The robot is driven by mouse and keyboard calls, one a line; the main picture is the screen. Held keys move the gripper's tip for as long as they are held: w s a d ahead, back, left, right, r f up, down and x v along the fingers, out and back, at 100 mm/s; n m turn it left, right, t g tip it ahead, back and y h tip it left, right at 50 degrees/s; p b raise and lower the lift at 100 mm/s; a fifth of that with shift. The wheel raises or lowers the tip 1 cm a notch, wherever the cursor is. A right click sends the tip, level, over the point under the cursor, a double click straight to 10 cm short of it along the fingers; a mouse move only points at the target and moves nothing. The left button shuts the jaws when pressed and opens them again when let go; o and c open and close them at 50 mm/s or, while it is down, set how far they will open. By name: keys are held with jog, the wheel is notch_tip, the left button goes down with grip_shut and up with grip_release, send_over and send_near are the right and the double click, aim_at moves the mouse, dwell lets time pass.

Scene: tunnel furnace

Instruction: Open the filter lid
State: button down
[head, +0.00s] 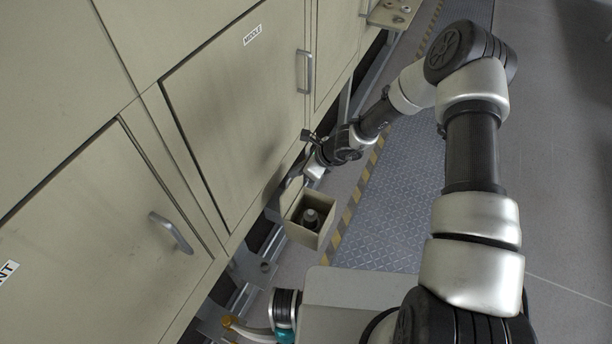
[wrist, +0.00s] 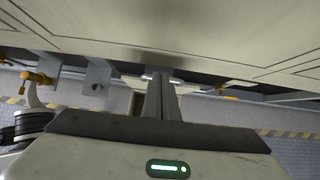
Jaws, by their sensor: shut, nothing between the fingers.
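The filter box (head: 306,232) is a small beige box below the cabinet front in the head view. Its top is open and a dark rounded part (head: 310,217) shows inside. A beige flap that looks like the filter lid (head: 291,194) stands raised at the cabinet side of the box. My gripper (head: 294,174) is just above this flap, close to the cabinet; I cannot tell if they touch. In the wrist view my gripper (wrist: 161,78) has its fingers together with nothing between them. A pale beige surface, partly hidden, shows behind the fingers there.
Beige cabinet doors with metal handles (head: 171,232) fill the left side; another handle (head: 305,72) is higher up. A metal rail and brackets (head: 252,267) run below them. A patterned walkway (head: 400,190) with yellow-black edging lies to the right, with open floor beyond.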

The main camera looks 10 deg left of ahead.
jog(key=shift+w+a+r, duration=0.1)
jog(key=shift+w+a, duration=0.15)
jog(key=shift+a, duration=0.35)
jog(key=shift+w+a, duration=0.2)
jog(key=shift+a, duration=0.4)
notch_tip(320, 180, up, 12)
jog(key=d+p, duration=0.2)
jog(key=shift+s+f, duration=0.25)
jog(key=shift+s, duration=0.15)
